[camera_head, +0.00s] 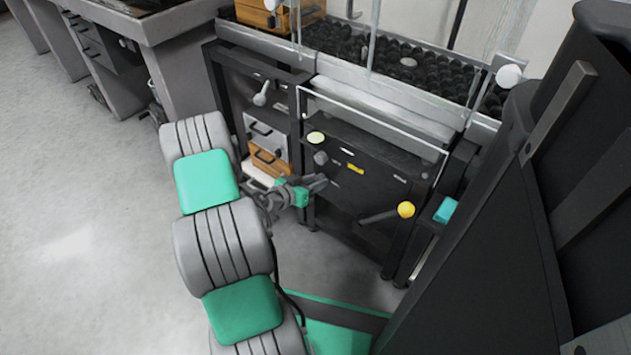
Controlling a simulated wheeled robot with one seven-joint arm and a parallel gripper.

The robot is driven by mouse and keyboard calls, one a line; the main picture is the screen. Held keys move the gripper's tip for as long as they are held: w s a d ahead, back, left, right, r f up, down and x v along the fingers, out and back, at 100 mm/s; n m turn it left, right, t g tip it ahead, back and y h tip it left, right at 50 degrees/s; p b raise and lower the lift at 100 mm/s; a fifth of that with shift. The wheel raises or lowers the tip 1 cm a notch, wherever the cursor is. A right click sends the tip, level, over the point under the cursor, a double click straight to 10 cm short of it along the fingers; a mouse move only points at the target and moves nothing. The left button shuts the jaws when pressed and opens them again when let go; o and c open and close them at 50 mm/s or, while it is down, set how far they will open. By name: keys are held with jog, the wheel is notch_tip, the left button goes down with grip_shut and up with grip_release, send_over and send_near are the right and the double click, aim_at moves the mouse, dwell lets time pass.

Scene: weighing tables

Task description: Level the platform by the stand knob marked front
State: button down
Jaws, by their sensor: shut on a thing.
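My gripper (319,183) is at the front of the black stand (358,150), seen from above and behind. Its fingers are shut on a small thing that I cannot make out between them. A grey round knob (320,157) shows just above the fingers, and a pale yellow round knob (316,138) sits higher on the same front. A yellow ball knob (406,209) on a dark bar stands to the right. No marking is readable, so I cannot tell which knob is marked front. I cannot make out the platform's tilt.
A clear panel edge (375,118) runs across the stand's upper front. Drawers (268,145) with handles stand left of it. A tray of dark round items (405,62) and a wooden box (268,12) are on top. A grey bench (165,25) is at upper left; the left floor is clear.

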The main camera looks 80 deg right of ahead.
jog(key=c, duration=1)
grip_release()
jog(key=p+v, duration=0.2)
jog(key=v, duration=0.5)
jog(key=shift+w+a+r+p, duration=0.1)
jog(key=shift+a+r+p, duration=0.05)
jog(key=shift+a+p, duration=0.25)
